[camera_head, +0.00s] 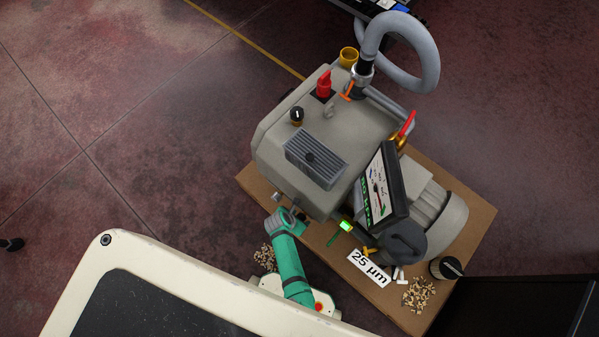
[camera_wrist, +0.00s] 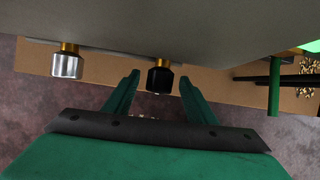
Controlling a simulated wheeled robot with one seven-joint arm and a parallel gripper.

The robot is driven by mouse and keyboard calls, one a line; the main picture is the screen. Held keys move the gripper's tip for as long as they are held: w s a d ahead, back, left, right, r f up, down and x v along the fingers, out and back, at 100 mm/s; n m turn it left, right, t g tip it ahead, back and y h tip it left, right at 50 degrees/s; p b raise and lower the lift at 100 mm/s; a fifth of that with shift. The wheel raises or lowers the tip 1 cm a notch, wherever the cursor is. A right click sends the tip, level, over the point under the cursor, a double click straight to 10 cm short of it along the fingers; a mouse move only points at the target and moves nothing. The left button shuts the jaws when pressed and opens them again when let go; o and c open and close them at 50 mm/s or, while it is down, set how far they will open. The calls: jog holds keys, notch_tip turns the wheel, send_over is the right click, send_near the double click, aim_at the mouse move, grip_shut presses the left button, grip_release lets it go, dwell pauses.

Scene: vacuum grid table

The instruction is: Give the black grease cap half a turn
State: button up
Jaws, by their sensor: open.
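The black grease cap (camera_wrist: 160,80), on a brass collar, sticks out from the underside edge of the grey machine body in the wrist view. My gripper (camera_wrist: 159,78) is open, with one green finger on each side of the cap. Gaps show between the cap and both fingertips, so nothing is gripped. A silver cap (camera_wrist: 67,66) on a similar brass collar is to the left, outside the fingers. In the head view my green arm reaches the near side of the grey machine (camera_head: 270,150); the black cap and the fingertips are hidden there.
The machine stands on a brown board (camera_head: 470,215). A tilted display (camera_head: 380,190), a "25 µm" label (camera_head: 369,268) and a chip pile (camera_head: 419,294) lie right of my arm. A green rod (camera_wrist: 274,98) and dark rods are right of the fingers.

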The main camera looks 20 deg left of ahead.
jog(key=c, duration=1)
jog(key=shift+c, duration=0.2)
jog(key=shift+d, duration=0.15)
jog(key=y, duration=0.1)
jog(key=t+y, duration=0.1)
jog(key=shift+s+d+m+y, duration=0.15)
jog(key=shift+d+m+y, duration=0.15)
jog(key=shift+y, duration=0.1)
jog(key=y, duration=0.2)
jog(key=t+y, duration=0.1)
jog(key=shift+s+d+f+m, duration=0.1)
jog(key=shift+s+f+m, duration=0.1)
jog(key=shift+s+m, duration=0.1)
jog(key=y, duration=0.1)
jog(key=m+t+y, duration=0.1)
jog(key=y, duration=0.1)
jog(key=shift+d+f+t, duration=0.2)
jog(key=shift+f+t, duration=0.05)
jog(key=shift+t, duration=0.05)
jog(key=shift+f+m+t+y, duration=0.15)
jog(key=shift+m+t+y, duration=0.15)
jog(key=shift+t+y, duration=0.55)
jog(key=shift+y, duration=0.75)
